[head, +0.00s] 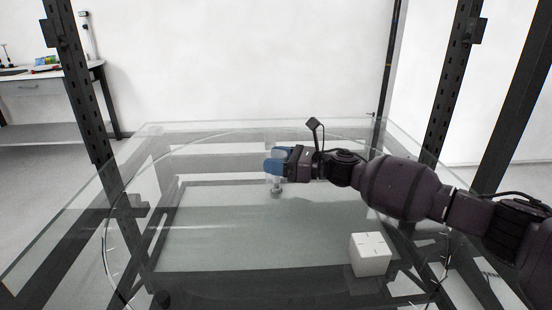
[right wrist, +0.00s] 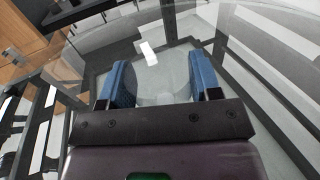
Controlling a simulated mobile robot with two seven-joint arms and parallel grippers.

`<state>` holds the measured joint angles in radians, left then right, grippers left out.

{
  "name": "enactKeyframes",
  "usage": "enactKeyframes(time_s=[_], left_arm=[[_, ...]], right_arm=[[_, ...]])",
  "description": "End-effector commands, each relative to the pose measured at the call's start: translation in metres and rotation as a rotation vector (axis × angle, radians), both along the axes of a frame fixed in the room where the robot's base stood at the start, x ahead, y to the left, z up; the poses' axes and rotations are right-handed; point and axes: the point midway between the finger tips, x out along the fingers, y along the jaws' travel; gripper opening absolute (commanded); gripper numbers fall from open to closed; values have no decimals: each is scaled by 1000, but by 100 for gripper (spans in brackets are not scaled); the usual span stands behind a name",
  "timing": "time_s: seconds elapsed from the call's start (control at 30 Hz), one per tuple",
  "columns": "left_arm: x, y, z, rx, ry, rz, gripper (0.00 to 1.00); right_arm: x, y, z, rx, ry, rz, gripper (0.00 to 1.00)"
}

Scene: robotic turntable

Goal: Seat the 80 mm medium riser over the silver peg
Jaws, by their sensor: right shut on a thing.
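My right gripper (head: 275,164) reaches in from the right over the glass turntable (head: 180,255). Its blue fingers are shut on a clear, see-through riser (head: 275,179), which hangs below the fingertips. In the right wrist view the riser (right wrist: 154,84) is faint and pale between the two blue fingers (right wrist: 156,80). A small silver peg (head: 277,192) shows directly below the riser in the head view. I cannot tell whether the riser is around the peg or just above it. My left gripper is not in view.
A white cube (head: 370,256) with dark marks on its top stands at the front right of the glass. Dark upright posts (head: 83,95) frame the turntable. The glass left of the gripper is clear. A desk (head: 45,88) stands far back left.

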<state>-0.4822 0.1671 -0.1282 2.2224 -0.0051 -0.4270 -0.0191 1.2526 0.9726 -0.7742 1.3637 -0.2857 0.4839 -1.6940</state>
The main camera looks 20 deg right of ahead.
Motion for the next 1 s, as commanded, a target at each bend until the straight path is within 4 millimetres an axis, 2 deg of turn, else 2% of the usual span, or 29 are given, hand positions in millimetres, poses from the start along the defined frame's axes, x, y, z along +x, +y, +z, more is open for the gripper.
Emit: enactKeyframes(time_s=[0.97,1.0], left_arm=[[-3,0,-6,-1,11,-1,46],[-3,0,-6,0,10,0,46]], right_arm=[[0,0,-20,1,0,1,28],[0,0,-19,2,-1,1,61]])
